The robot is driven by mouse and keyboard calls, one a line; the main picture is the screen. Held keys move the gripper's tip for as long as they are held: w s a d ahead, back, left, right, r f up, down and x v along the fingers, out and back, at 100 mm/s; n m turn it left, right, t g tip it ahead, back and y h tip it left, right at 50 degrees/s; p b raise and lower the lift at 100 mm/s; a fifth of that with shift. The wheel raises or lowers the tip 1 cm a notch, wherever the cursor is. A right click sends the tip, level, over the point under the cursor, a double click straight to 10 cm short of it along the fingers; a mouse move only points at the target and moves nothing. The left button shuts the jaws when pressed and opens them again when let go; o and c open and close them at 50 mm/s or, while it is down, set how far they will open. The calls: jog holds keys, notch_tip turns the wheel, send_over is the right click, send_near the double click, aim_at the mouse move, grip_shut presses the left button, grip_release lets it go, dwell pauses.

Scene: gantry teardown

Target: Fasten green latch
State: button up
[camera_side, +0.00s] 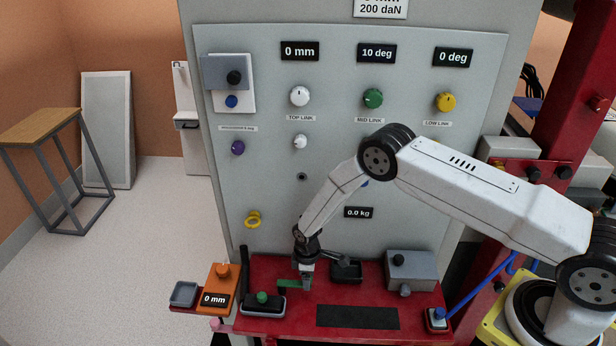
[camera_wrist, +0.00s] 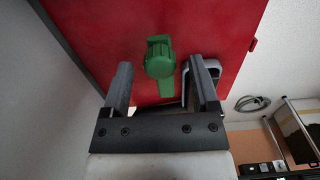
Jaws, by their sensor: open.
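The green latch (camera_wrist: 160,66) shows in the wrist view as a round hub with a short flat arm on each side, on the red panel. In the side view it is a thin green bar (camera_side: 288,284) at the front left of the red table, partly hidden by my gripper. My gripper (camera_side: 306,283) points down just beside it, low over the table. In the wrist view my gripper (camera_wrist: 160,72) is open, with one finger left and one right of the latch, apart from it. Nothing is held. The exact height gap cannot be told.
A dark tray with a green knob (camera_side: 262,298) stands close to the left of my gripper. An orange block (camera_side: 219,287) is further left. A black tray (camera_side: 346,270) and a grey box (camera_side: 410,272) stand to the right. A black mat (camera_side: 358,317) lies in front.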

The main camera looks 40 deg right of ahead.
jog(key=shift+f, duration=0.45)
grip_shut()
dwell(1.2)
